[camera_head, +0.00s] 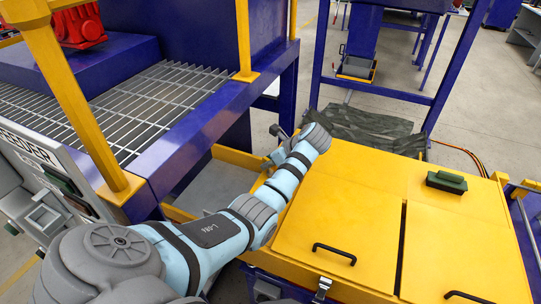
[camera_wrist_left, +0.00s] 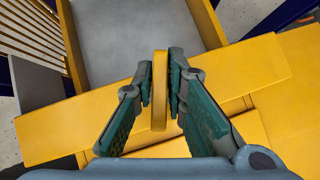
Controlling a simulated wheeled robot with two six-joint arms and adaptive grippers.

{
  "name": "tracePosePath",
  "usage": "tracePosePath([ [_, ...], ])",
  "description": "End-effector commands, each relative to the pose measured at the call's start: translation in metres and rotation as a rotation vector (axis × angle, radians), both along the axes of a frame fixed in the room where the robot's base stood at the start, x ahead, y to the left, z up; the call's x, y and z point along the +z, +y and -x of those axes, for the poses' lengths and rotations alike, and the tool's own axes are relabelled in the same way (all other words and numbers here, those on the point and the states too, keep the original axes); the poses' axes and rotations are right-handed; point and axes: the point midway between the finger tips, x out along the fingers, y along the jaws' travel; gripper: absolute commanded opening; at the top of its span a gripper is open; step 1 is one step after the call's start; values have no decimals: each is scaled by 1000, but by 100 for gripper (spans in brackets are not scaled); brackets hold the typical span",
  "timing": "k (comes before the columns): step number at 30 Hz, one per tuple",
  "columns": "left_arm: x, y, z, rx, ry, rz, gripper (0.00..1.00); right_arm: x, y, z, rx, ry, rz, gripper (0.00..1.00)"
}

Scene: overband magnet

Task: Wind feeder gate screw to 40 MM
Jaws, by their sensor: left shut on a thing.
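My left arm reaches in from the left in the head view, and its gripper (camera_head: 273,160) is mostly hidden behind its own wrist. In the left wrist view the gripper's green-padded fingers (camera_wrist_left: 160,82) are shut on a narrow yellow bar-like part (camera_wrist_left: 160,95). It looks like part of the feeder gate screw's handwheel or crank, seen edge-on, but I cannot tell which. The part stands over a yellow frame beam (camera_wrist_left: 235,75). The screw itself and any millimetre scale are not visible. My right gripper is not in view.
A yellow hatch cover (camera_head: 335,215) with black handles lies to the right of my arm, with a dark green block (camera_head: 446,182) on it. A blue frame with a metal grating (camera_head: 150,105) and a yellow post (camera_head: 75,95) stand at the left. A grey trough (camera_wrist_left: 135,40) lies beyond the beam.

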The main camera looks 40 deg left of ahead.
Motion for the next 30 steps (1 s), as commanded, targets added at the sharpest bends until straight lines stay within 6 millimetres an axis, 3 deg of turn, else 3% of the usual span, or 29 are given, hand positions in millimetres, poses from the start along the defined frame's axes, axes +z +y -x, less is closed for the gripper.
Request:
tracePosePath([
  [11,-2,0,1,265,1,-2,0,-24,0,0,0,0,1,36],
  [20,-2,0,2,350,3,-1,0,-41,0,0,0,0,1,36],
  [29,0,-1,3,361,4,-1,0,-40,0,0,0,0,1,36],
  [30,0,-1,3,361,4,-1,17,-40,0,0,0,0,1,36],
])
